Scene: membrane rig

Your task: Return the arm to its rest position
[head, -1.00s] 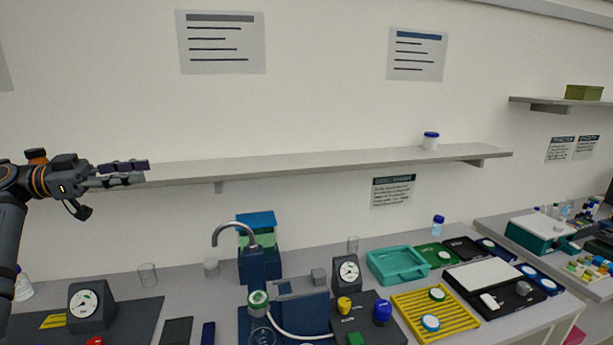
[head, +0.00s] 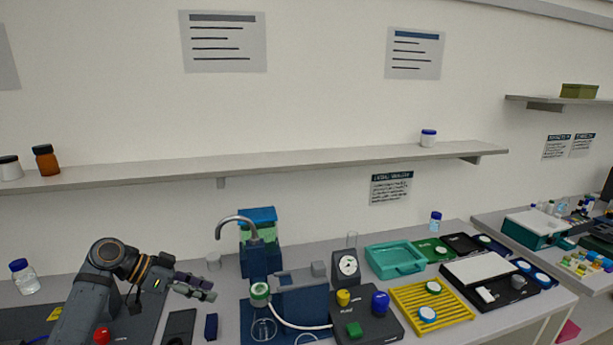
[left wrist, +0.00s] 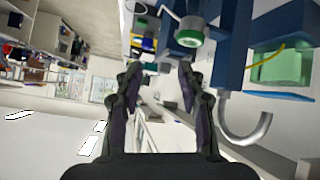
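My left gripper (head: 196,287) is low over the bench, left of the blue rig with the curved grey spout. It also shows in the left wrist view (left wrist: 160,72), where its two dark fingers stand apart with nothing between them. My left arm (head: 115,275) is bent and comes up from the lower left. It covers part of the dark mat (head: 60,328). My right gripper is not in view.
The blue rig (head: 262,262) with its spout (head: 232,220) stands right of my gripper. A blue-capped bottle (head: 25,279) is left of my arm. The shelf (head: 300,158) above holds a brown bottle (head: 45,161) and white jars. A red knob (head: 102,335) is beside my arm.

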